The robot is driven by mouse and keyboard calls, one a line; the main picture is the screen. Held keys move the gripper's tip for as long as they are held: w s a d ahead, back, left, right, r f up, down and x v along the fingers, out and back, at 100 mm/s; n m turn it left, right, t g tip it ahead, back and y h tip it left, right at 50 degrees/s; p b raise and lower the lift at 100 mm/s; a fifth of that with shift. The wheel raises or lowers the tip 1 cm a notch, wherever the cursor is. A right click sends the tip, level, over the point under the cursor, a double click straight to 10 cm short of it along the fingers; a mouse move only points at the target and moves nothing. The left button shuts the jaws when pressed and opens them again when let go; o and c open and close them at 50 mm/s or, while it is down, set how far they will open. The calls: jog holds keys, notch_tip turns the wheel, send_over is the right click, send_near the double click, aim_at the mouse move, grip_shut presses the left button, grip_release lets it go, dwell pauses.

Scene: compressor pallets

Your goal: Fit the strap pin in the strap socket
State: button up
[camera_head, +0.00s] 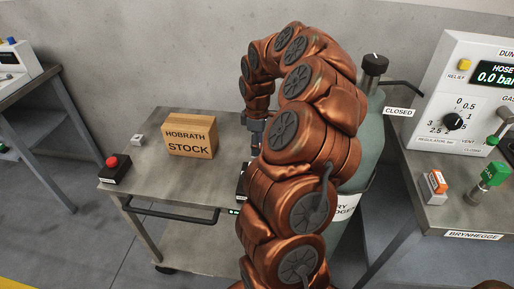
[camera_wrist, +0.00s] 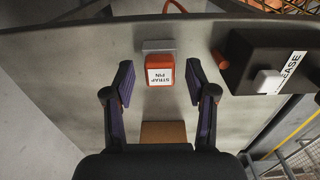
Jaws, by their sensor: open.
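The strap pin (camera_wrist: 160,69) is an orange block with a white label reading STRAP PIN, seen in the wrist view. A flat grey piece (camera_wrist: 158,45) lies against its far side; I cannot tell whether it is part of the pin. My gripper (camera_wrist: 160,84) is open, one purple-padded finger on each side of the pin in the picture, with gaps on both sides. The depth between fingertips and pin is unclear. In the head view my gripper (camera_head: 256,135) is over the cart, mostly hidden behind my arm. I cannot clearly identify the strap socket.
A dark box (camera_wrist: 262,50) with a white button and a partly readable label stands right of the pin. The cart (camera_head: 190,189) carries a cardboard box (camera_head: 190,136), a red-button box (camera_head: 114,168) and a small pale cube (camera_head: 138,140). A gas cylinder (camera_head: 372,145) stands right.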

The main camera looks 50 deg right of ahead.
jog(key=shift+c, duration=0.2)
grip_shut()
dwell(0.4)
jog(key=shift+r, duration=0.3)
jog(key=shift+r+p, duration=1.15)
jog(key=shift+r, duration=1.55)
jog(key=shift+r, duration=0.1)
